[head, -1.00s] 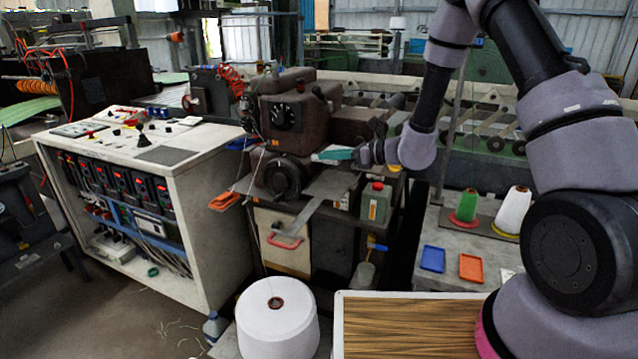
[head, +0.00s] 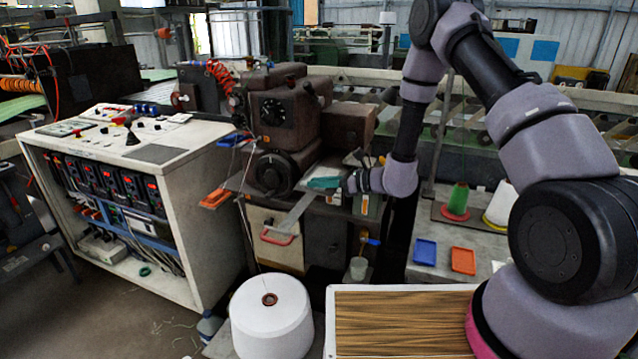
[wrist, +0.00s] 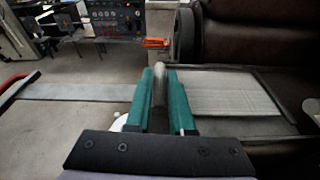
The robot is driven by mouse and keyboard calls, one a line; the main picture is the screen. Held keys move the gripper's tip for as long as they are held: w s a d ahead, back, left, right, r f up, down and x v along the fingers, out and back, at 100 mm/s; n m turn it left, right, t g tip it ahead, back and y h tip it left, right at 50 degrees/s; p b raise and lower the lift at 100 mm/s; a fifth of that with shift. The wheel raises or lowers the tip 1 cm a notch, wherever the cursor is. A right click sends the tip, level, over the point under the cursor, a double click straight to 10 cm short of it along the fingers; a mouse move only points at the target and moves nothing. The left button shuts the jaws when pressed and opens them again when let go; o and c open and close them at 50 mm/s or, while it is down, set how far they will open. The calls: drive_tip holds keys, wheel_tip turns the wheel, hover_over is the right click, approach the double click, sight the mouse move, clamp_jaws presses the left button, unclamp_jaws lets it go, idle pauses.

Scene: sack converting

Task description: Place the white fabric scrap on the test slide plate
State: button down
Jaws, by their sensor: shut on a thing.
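My gripper (head: 323,183) has teal fingers and hangs low over the front of the brown machine, beside the upper end of a long grey metal strip (head: 291,217), which looks like the test slide plate. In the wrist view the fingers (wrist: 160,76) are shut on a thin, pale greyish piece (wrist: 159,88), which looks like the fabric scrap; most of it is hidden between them. The grey strip (wrist: 80,92) runs left of the fingers, and a pale ribbed flat area (wrist: 235,93) lies to their right. I cannot tell whether the held piece touches the surface.
The brown machine (head: 285,115) rises close behind my gripper. A red handle (head: 278,239) sticks out below the strip. A white control cabinet (head: 185,225) stands at left. Blue (head: 425,252) and orange (head: 463,261) trays lie on the bench at right. A large white cone (head: 270,318) stands in front.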

drive_tip(key=c, duration=0.8)
unclamp_jaws()
drive_tip(key=v, duration=1.2)
drive_tip(key=s+d+r+n+g+h, duration=0.1)
drive_tip(key=s+r+n+g, duration=0.3)
drive_tip(key=r, duration=0.5)
drive_tip(key=s+r+n+g+h, duration=0.1)
drive_tip(key=s+r+n+h, duration=0.1)
drive_tip(key=s+r+n, duration=0.55)
drive_tip(key=s+d+r+n+t+h, duration=0.3)
drive_tip(key=s+d+r+h, duration=0.1)
drive_tip(key=s+d+r, duration=0.2)
drive_tip(key=s+d+r+n+t+h, duration=0.4)
drive_tip(key=s+d+r+h, duration=0.1)
drive_tip(key=d+r, duration=0.4)
wheel_tip(320, 180, up, 2)
drive_tip(key=shift+s+h, duration=0.3)
drive_tip(key=shift+s, duration=0.05)
